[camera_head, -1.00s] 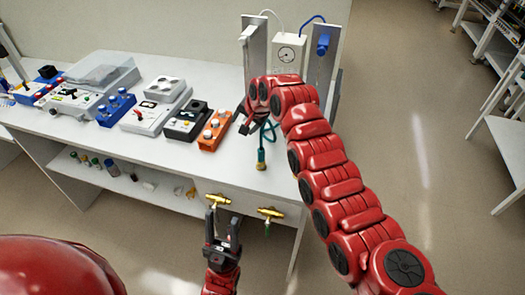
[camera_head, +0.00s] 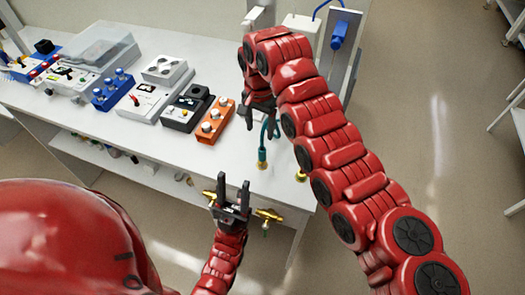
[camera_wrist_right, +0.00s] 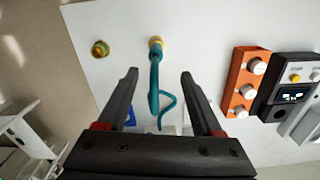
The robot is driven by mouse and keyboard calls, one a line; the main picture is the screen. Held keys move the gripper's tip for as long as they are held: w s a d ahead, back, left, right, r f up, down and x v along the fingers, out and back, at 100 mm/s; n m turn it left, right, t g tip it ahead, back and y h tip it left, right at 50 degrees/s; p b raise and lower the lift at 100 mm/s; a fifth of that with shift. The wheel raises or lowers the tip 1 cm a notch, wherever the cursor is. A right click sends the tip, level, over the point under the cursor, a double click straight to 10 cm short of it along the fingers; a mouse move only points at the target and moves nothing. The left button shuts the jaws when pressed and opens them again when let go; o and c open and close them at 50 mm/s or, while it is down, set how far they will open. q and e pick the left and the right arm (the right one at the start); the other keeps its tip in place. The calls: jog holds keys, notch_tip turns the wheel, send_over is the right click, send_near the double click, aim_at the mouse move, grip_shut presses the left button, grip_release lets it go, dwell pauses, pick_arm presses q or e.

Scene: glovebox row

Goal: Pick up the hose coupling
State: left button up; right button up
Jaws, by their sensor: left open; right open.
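The hose coupling is the brass end (camera_head: 262,166) of a teal hose (camera_head: 264,140) on the white table near its front right. The brass end (camera_wrist_right: 155,41) also shows in the right wrist view, with the hose (camera_wrist_right: 154,85) curling back between the jaws. My right gripper (camera_head: 258,120) is open above the hose, its fingers partly hidden by the arm. In its wrist view the fingertips (camera_wrist_right: 159,72) lie either side of the hose; contact cannot be told. My left gripper (camera_head: 234,184) is open and empty before the table's front edge.
A brass fitting (camera_head: 300,176) stands on the table right of the hose end. Brass valves (camera_head: 268,214) jut from the table front near my left gripper. An orange box (camera_head: 215,121) and other instruments stand left. A blue connector (camera_head: 339,34) hangs at the back right.

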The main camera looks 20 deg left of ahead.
aim_at(262, 149)
jog(key=f, duration=0.2)
jog(key=f+p, duration=0.1)
jog(key=f, duration=0.2)
jog(key=shift+s, duration=0.2)
jog(key=shift+f+p, duration=0.25)
jog(key=shift+p, duration=0.05)
jog(key=shift+w+d+f+p, duration=0.1)
jog(key=shift+d+f+p, duration=0.05)
jog(key=shift+f+p, duration=0.35)
jog(key=f+p, duration=0.2)
jog(key=f, duration=0.1)
jog(key=shift+d+f, duration=0.2)
jog(key=shift+f, duration=0.5)
grip_shut()
